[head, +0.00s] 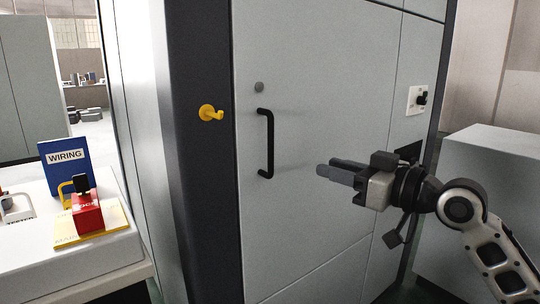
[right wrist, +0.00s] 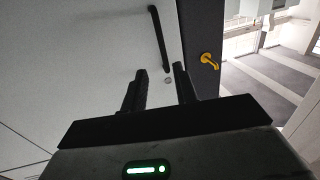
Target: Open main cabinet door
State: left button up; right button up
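The main cabinet door (head: 320,120) is a tall grey panel in the head view, and it looks closed. Its black vertical bar handle (head: 270,143) sits near the door's left edge, with a small round grey lock (head: 259,87) above it. My right gripper (head: 330,171) is to the right of the handle, apart from it, fingers pointing left toward it. In the right wrist view the two fingers (right wrist: 160,88) are spread with nothing between them, and the handle (right wrist: 158,38) shows beyond the fingertips. My left gripper is not in view.
A yellow hook (head: 211,113) sticks out from the dark frame left of the door. A rotary switch (head: 421,99) is on the cabinet's right side. A table at left holds a blue WIRING binder (head: 66,162) and a red block (head: 88,212). A grey box (head: 490,160) stands at right.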

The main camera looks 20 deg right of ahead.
jog(key=r+p, duration=0.1)
jog(key=p, duration=0.2)
send_over(270, 171)
jog(key=d, duration=0.1)
jog(key=shift+w+a, duration=0.3)
jog(key=shift+a, duration=0.05)
jog(key=shift+c, duration=0.3)
grip_shut()
